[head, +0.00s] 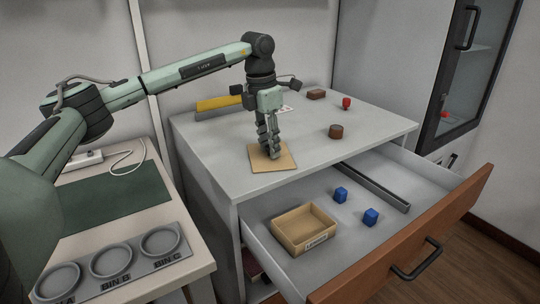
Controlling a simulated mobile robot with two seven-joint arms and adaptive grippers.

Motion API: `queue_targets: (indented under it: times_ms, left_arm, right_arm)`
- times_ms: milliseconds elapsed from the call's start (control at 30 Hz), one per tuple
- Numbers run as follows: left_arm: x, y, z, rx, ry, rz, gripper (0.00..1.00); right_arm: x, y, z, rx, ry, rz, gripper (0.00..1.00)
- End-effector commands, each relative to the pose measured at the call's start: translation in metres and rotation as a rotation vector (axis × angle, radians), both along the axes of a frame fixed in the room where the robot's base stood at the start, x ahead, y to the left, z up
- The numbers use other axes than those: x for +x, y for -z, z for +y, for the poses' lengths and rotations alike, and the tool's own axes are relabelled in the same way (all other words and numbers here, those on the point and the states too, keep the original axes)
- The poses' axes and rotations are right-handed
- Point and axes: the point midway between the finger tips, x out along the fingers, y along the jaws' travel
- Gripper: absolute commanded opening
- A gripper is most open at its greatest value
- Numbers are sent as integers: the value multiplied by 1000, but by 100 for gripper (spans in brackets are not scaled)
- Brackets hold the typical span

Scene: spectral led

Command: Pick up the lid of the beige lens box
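The beige lid (286,161) is a thin, flat square lying on the grey cabinet top near its front left edge. The beige lens box (283,236) stands uncovered in the open drawer below, with a label on its front side. My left gripper (272,154) points straight down over the lid, its fingertips at or just above the lid's middle. The fingers look close together, but whether they grip the lid cannot be made out. My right gripper is not in view.
The open drawer (375,265) also holds two blue cubes (340,195) and a dark rail (374,188). On the cabinet top are a brown cylinder (336,131), a red piece (346,102), a brown block (316,94) and a yellow bar (217,102). A bin tray (84,280) lies front left.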

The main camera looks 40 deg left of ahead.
Motion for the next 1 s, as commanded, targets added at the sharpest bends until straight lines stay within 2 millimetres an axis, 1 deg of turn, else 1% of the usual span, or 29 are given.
queue_targets:
  times_ms: [33,167,200,433,567,667,800,833,900,1000]
  left_arm:
    - [0,0,0,0,0,0,19]
    - [0,0,0,0,0,0,3]
    - [0,0,0,0,0,-1,1]
    - [0,-1,0,0,0,-1,1]
    - [1,-7,0,-1,0,-3,1]
    - [1,-17,-1,-1,1,-2,1]
    - [1,-40,0,-1,0,-4,1]
    - [0,-44,0,0,0,-3,1]
    - [-17,-51,-2,0,2,-2,1]
    - [-41,-65,-5,1,2,-5,1]
  right_arm:
    - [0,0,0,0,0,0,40]
    - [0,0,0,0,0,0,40]
    - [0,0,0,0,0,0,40]
    - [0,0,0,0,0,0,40]
    - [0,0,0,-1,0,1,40]
    - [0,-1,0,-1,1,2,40]
    - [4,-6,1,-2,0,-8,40]
    - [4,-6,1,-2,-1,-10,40]
    - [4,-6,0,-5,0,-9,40]
    - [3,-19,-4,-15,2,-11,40]
